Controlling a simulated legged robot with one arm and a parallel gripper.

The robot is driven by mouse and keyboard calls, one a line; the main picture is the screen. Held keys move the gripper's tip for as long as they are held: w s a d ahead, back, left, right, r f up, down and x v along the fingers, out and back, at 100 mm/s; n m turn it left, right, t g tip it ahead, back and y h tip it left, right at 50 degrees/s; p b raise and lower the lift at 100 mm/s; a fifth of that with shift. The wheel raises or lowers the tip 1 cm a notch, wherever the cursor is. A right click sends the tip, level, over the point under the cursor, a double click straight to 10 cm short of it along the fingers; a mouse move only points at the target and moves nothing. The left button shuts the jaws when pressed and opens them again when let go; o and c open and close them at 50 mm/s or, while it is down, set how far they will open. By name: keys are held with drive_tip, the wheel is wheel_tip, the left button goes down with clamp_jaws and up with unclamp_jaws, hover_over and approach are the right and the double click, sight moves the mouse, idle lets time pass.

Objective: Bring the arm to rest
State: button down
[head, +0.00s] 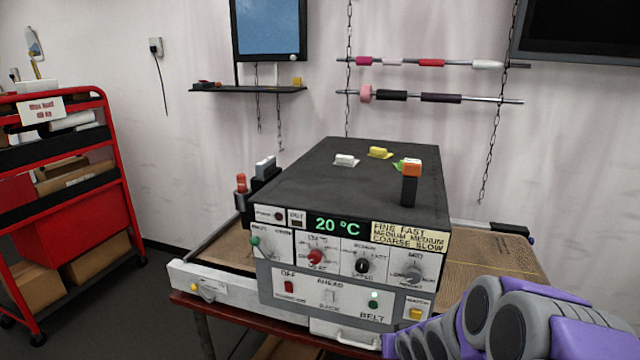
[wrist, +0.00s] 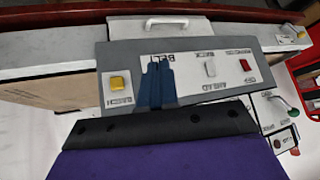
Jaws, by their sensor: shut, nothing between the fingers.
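My gripper (wrist: 157,68) shows in the wrist view as narrow dark blue fingers, shut with nothing between them. The fingers appear in front of the lower control panel (wrist: 203,90) of the machine; I cannot tell how far apart they are from it. They cover part of the BELT area. In the head view my purple and grey arm (head: 520,320) is folded at the lower right, beside the machine's front right corner. The gripper fingers cannot be made out there.
The dark-topped machine (head: 330,170) reads 20 °C and stands on a table (head: 500,255). A yellow button (wrist: 118,83) and red switch (wrist: 246,66) are near the fingers. A red cart (head: 75,240) stands at left. Chains hold rods (head: 450,98) on the wall.

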drive_tip(key=s+a+r+g, duration=0.1)
drive_tip(key=s+r+g, duration=0.2)
drive_tip(key=s, duration=1)
drive_tip(key=s+a+r+g, duration=0.1)
drive_tip(key=s+r+g, duration=0.2)
drive_tip(key=s, duration=1)
drive_tip(key=s+a+r+g+h, duration=0.1)
drive_tip(key=s+r+g, duration=0.2)
drive_tip(key=s, duration=0.9)
drive_tip(key=shift+s+a+r+g, duration=0.2)
drive_tip(key=shift+s+r+g, duration=0.15)
drive_tip(key=shift+r, duration=0.35)
